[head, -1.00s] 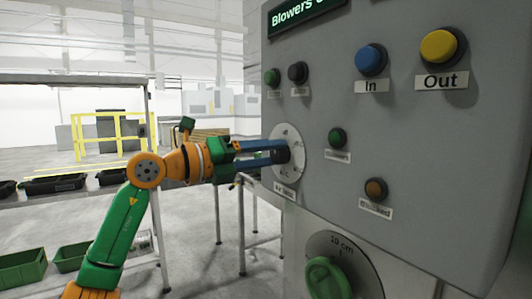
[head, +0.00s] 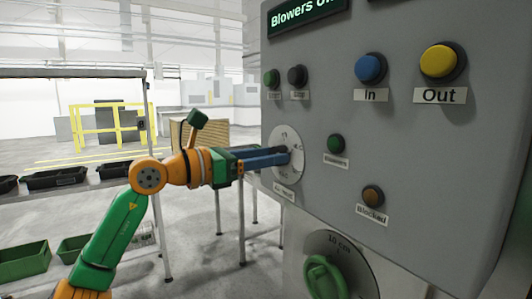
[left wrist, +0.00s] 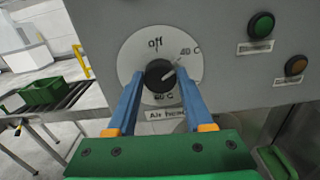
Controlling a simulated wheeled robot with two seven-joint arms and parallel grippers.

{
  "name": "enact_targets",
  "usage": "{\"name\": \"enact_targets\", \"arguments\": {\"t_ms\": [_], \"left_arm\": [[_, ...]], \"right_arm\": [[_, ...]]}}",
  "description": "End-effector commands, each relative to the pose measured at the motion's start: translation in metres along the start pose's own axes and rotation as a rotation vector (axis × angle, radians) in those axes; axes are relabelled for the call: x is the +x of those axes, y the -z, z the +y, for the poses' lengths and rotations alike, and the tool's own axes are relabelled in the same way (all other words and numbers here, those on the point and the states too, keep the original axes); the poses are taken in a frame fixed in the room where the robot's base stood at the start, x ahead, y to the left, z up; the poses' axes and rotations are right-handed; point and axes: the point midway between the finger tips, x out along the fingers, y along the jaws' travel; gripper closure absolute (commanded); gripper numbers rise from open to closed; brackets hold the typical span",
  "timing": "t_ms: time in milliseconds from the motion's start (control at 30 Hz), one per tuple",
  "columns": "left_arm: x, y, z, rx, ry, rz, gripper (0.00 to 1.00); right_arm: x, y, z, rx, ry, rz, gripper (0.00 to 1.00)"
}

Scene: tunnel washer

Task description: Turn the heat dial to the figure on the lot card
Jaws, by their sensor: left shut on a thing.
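The heat dial is a black knob (left wrist: 159,75) on a round white plate (left wrist: 134,57), which also shows in the head view (head: 286,135). The plate reads "off" at the top, "40 C" at upper right and "60 C" at the bottom. A pale mark on the knob points to the upper right, towards "40 C". A label under it seems to read "Air heater". My left gripper (left wrist: 160,84) has its two blue fingers shut on the knob, one on each side; in the head view it reaches in from the left (head: 288,156). I see no lot card. My right gripper is out of view.
The grey panel carries a blue "In" button (head: 371,68), a yellow "Out" button (head: 440,60), and smaller green, black and amber ones. A green knob (head: 325,277) marked "10 cm" sits below. A rack with black trays (head: 58,178) stands left, green bins (head: 24,260) lower.

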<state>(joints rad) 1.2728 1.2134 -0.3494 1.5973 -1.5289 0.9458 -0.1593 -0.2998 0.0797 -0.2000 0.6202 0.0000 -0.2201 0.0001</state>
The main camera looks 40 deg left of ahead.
Motion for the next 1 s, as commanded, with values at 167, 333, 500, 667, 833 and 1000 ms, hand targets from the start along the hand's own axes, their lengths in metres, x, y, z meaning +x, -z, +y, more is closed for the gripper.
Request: {"name": "enact_targets", "arguments": {"t_ms": [167,333,500,667,833,1000], "left_arm": [[0.0002,-0.0001,-0.0004,0.162,0.000,0.002,1.00],[0.0001,0.0001,-0.0010,0.324,0.000,0.002,1.00],[0.0000,0.0000,-0.0015,0.486,0.000,0.001,1.00],[0.0002,0.0007,-0.0018,0.637,0.000,0.001,1.00],[0.0001,0.0010,-0.0023,0.799,0.000,0.001,1.00],[0.0000,0.0015,-0.0026,0.960,0.000,0.001,1.00]], "right_arm": [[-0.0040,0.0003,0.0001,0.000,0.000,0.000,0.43],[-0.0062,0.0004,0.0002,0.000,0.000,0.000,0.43],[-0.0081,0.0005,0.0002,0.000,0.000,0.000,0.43],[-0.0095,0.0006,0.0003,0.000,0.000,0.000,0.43],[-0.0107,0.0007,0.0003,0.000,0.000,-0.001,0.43],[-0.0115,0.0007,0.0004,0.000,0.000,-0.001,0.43]]}}
